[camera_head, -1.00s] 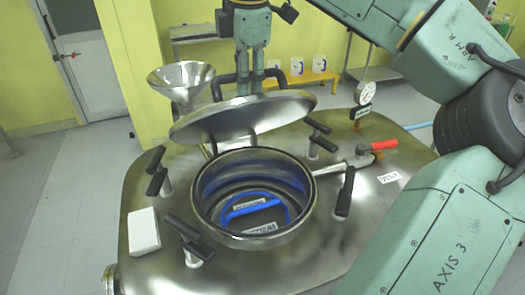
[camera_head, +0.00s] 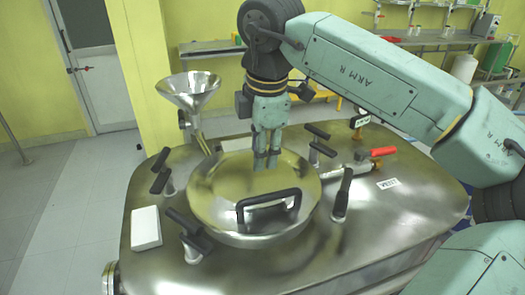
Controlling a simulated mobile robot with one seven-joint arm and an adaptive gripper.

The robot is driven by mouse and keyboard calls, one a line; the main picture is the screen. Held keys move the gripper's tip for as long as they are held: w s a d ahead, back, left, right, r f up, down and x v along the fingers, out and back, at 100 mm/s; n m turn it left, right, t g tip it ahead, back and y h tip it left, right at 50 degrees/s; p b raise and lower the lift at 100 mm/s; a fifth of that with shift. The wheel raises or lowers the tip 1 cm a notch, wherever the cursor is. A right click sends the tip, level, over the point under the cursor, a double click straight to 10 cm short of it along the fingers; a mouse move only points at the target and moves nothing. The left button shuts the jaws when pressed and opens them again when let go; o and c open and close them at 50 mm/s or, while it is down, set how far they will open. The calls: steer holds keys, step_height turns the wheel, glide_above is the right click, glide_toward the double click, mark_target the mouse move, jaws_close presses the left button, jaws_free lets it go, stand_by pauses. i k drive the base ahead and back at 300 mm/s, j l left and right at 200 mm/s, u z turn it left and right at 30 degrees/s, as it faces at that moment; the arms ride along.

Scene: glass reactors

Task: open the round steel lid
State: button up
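The round steel lid (camera_head: 215,200) lies down over the round opening of the steel vessel top (camera_head: 390,215) and hides its inside. I cannot tell whether it is fully seated. Its black bar handle (camera_head: 268,203) is on the near half of the lid. My gripper (camera_head: 268,164) points down over the far half of the lid, behind the handle and apart from it. Nothing shows between its fingers. They hang close side by side, and I cannot tell how far they are open or whether the tips touch the lid.
Black-handled clamps stand around the lid, one (camera_head: 342,195) to its right and one (camera_head: 190,230) at its front left. A funnel (camera_head: 188,90) stands behind left. A red-handled valve (camera_head: 377,153) is at the right, a white box (camera_head: 146,228) at the left.

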mark_target(224, 192)
steer(key=k, duration=1)
